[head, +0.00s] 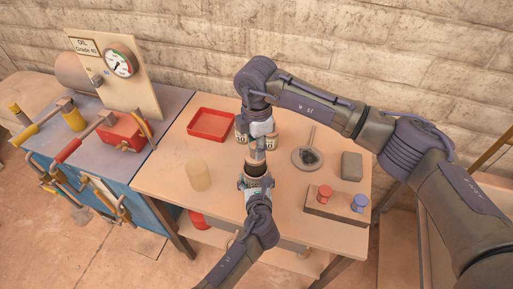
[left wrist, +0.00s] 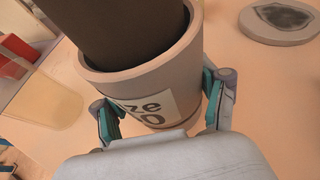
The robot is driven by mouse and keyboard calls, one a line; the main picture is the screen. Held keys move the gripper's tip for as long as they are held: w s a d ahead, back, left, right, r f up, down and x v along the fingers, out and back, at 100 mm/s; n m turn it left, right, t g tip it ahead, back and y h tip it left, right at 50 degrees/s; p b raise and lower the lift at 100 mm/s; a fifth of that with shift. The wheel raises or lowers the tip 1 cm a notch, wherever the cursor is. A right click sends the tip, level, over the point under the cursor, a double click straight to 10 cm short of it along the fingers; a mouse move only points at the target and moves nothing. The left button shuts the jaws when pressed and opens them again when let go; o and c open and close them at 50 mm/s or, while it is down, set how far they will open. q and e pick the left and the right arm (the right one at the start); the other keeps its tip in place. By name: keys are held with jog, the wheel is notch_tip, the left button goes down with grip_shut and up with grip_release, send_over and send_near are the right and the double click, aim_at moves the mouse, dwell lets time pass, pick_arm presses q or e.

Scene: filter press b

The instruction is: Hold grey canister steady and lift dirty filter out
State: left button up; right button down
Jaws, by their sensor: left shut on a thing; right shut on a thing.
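The grey canister (left wrist: 145,85) stands upright in the left wrist view, with a partly hidden label on its side. My left gripper (left wrist: 163,112) is shut around it, one finger on each side. The dirty filter (left wrist: 125,28) is a dark brown cylinder that sticks up out of the canister's mouth; its lower end is hidden inside. In the head view my left gripper (head: 257,184) is at the canister from the front. My right gripper (head: 257,150) points down from above and is shut on the filter's top, which its fingers mostly hide.
A pale see-through beaker (head: 199,175) stands left of the canister, and a red tray (head: 211,124) lies behind it. A round grey lid (head: 308,158), a grey block (head: 351,166) and a wooden stand (head: 336,206) with red and blue knobs are to the right.

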jog(key=shift+r, duration=2.45)
jog(key=shift+r, duration=0.5)
pick_arm(q)
jog(key=o, duration=1.5)
jog(key=v, duration=1.2)
jog(key=shift+a, duration=0.1)
